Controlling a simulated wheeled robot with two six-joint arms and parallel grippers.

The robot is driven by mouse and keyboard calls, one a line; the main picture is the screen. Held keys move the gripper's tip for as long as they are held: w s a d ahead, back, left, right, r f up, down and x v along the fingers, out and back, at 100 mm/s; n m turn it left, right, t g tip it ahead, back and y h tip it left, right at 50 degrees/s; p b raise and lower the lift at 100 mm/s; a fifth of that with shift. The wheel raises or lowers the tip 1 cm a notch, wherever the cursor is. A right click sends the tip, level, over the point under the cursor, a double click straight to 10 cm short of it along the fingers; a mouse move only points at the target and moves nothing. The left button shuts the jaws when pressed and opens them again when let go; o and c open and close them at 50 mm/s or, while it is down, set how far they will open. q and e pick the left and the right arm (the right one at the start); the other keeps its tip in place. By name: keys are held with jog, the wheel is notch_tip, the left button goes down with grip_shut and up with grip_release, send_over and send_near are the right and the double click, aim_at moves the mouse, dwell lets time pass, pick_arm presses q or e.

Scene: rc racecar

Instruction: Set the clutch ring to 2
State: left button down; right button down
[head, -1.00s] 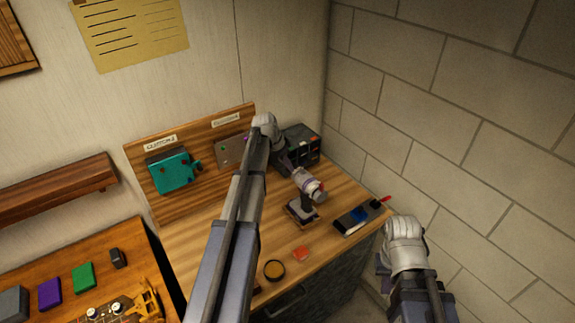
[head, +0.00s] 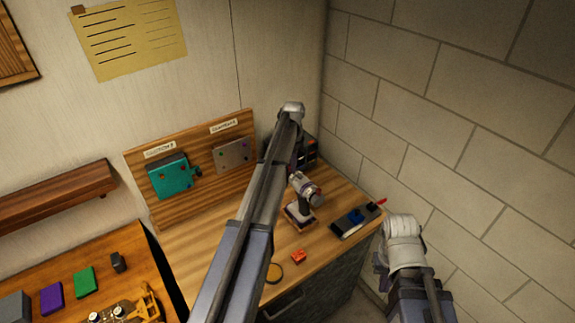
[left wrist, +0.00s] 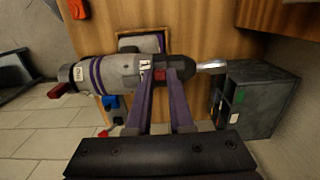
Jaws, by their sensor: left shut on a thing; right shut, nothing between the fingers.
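In the head view the arm partly hides this. My right gripper (head: 385,265) is low at right, away from the driver, its fingers mostly hidden.
A dark box (left wrist: 258,98) with coloured parts stands close to the driver's tip. A dark tray (head: 357,219) with blue and red items lies right of the stand. An orange block (head: 298,256) lies in front. A teal box (head: 171,177) hangs on the backboard.

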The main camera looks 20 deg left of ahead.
dwell(0.3)
pick_arm(q)
jog(key=c, duration=0.8)
grip_release()
notch_tip(320, 180, up, 7)
jog(key=p, duration=0.7)
jog(key=shift+w+d+r, duration=0.2)
jog(key=shift+w, duration=0.05)
